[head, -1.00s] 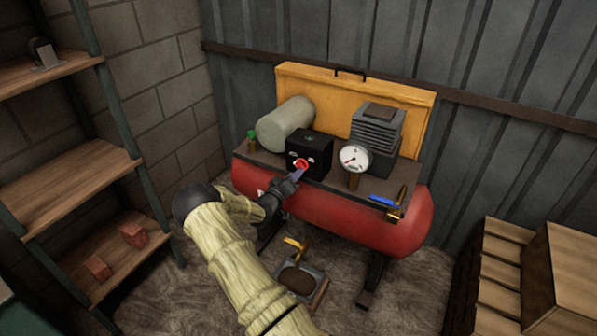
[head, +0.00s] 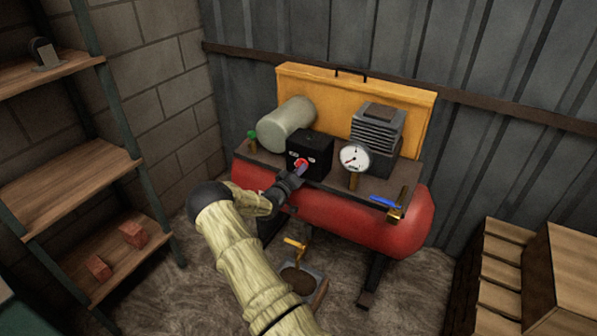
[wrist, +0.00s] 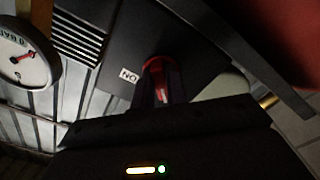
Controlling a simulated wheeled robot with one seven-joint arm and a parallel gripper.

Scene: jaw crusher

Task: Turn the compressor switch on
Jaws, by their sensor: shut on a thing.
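The compressor has a red tank (head: 345,220) with a dark top plate. A black switch box (head: 312,142) stands on the plate and carries a red knob (head: 301,162) with pale labels on its front face. My gripper (head: 299,171) reaches the knob from the front and is shut on it. In the wrist view the red knob (wrist: 156,66) sits at the fingers, which hide much of it. An ON label (wrist: 129,75) shows beside it, turned in the picture. The knob's exact angle is hard to tell.
A pressure gauge (head: 354,158) stands just right of the box, close to my gripper. A blue-handled valve (head: 386,202) is at the plate's right end. A grey cylinder (head: 287,124) is behind left. Shelves (head: 80,185) stand left, and wooden crates (head: 535,275) right.

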